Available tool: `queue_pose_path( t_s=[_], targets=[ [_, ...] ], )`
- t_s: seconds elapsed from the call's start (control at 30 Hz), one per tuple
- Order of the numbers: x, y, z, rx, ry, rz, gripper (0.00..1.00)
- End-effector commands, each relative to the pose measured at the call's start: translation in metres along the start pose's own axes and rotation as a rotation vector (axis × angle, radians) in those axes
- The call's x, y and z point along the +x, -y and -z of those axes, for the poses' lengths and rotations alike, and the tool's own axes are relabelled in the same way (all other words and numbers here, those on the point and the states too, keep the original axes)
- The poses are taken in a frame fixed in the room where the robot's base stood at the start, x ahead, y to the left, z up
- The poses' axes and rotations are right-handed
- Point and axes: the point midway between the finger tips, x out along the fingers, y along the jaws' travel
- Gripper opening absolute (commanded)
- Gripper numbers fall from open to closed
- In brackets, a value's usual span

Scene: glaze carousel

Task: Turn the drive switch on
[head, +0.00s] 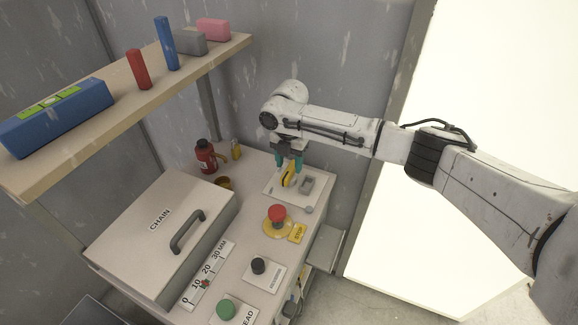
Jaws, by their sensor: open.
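My gripper (288,165) has teal fingertips and points down at the back right of the bench. It is open, with its fingertips just above and around the top of a yellow lever-like part (288,178). I cannot tell whether they touch it. This part stands on a pale plate (282,194), beside a grey block (307,185). I see no readable label on the plate, so I cannot tell for sure that this is the drive switch. The gripper partly hides the back of the plate.
A red stop button (277,214) on a yellow base sits in front of the plate. Nearer are a black knob (258,265) and a green button (226,309). A grey box marked CHAIN (150,210), a red bottle (205,157) and an overhead shelf (130,108) are to the left.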

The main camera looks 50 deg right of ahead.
Motion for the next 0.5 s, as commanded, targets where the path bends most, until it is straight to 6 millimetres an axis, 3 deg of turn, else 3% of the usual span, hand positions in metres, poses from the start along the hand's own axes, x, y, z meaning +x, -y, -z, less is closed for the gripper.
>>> queue_pose_path(
  t_s=[0.2, 0.5],
  targets=[
    [0.020, 0.000, 0.000, 0.000, 0.000, 0.001, 0.51],
    [0.023, -0.001, 0.000, 0.000, 0.001, -0.001, 0.51]
  ],
)
